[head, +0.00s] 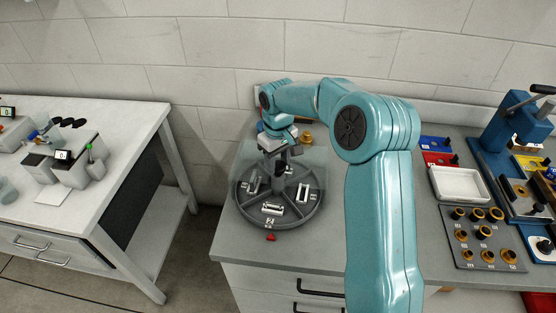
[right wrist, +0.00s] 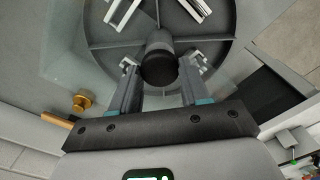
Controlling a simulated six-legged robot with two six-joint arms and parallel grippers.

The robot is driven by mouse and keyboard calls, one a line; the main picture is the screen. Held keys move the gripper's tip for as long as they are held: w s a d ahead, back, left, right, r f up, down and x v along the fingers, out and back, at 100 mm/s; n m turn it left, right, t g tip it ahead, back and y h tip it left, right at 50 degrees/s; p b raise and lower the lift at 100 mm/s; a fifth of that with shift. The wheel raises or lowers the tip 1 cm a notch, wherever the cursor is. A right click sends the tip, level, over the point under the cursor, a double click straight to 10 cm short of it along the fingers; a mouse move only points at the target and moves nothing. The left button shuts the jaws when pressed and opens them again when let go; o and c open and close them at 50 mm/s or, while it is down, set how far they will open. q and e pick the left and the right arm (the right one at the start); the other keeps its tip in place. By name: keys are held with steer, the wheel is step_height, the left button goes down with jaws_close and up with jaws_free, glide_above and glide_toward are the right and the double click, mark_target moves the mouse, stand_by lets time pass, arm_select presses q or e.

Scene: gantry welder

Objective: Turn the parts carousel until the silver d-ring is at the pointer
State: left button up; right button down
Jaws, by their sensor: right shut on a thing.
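The parts carousel (head: 246,212) is a round dark grey tray with spoke walls on the bench, and it also shows in the right wrist view (right wrist: 112,60). Silver parts (head: 272,209) lie in its front compartment, labelled 2, facing the red pointer (head: 271,237). More silver parts lie in the left compartment (head: 254,184) and right compartment (head: 302,192). I cannot tell which is the d-ring. My right gripper (head: 281,152) is at the centre, shut on the dark round knob (right wrist: 159,68). The back compartments are partly hidden. My left gripper is out of view.
A clear panel (head: 312,158) stands over the carousel's back part. A brass piece (head: 306,138) is behind it. To the right are a white tray (head: 459,184), a grey board of brass rings (head: 477,255) and a blue press (head: 500,130). A white table (head: 120,125) stands left across a gap.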

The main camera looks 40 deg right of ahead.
steer(key=shift+n, duration=0.4)
stand_by(0.4)
steer(key=c, duration=0.5)
jaws_free()
steer(key=shift+c, duration=0.2)
step_height(320, 180, up, 16)
steer(key=shift+r, duration=0.15)
